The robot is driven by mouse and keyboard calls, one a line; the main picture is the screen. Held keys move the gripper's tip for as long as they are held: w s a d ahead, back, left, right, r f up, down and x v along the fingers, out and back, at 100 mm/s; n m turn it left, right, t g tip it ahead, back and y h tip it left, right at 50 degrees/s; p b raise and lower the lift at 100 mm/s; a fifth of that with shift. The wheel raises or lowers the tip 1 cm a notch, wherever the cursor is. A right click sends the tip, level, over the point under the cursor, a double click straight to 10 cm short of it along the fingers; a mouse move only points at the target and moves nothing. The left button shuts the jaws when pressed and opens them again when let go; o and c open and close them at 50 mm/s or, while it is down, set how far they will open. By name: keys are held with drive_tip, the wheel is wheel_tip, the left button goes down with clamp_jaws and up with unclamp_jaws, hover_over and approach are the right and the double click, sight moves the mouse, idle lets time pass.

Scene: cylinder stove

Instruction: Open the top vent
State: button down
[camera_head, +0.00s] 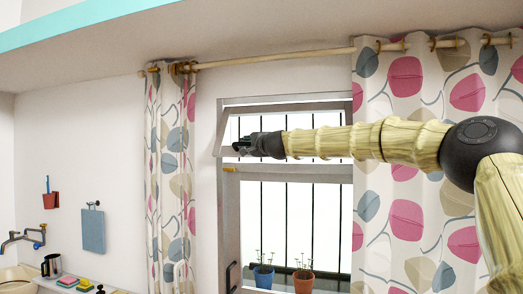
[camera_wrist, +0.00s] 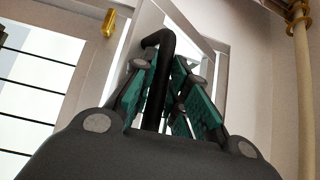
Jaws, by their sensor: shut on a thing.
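The top vent (camera_head: 300,107) is the upper pane of the window in the head view. Its white frame stands tilted out of line with the window frame, so it is partly open. My gripper (camera_head: 241,145) is at the vent's lower left side. In the wrist view my gripper (camera_wrist: 172,95) has its teal finger pads on either side of a black hooked handle (camera_wrist: 157,80) and is shut on it. The vent's white frame (camera_wrist: 190,28) rises behind the handle. The handle's grip is partly hidden by the fingers.
Patterned curtains hang left (camera_head: 168,190) and right (camera_head: 405,200) of the window from a wooden rod (camera_head: 270,60). Two potted plants (camera_head: 264,277) (camera_head: 303,281) stand on the sill. A brass catch (camera_wrist: 108,22) sits on the window frame. Dark bars stand behind the glass.

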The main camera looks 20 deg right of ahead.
drive_tip(key=s+r, duration=0.1)
drive_tip(key=s+a+r, duration=0.1)
drive_tip(key=r, duration=0.1)
drive_tip(key=shift+s+a+r+p, duration=0.1)
drive_tip(key=shift+a+r+p, duration=0.05)
drive_tip(key=shift+r+p, duration=0.15)
drive_tip(key=c, duration=1.7)
unclamp_jaws()
drive_tip(key=shift+f, duration=0.2)
drive_tip(key=shift+f, duration=0.1)
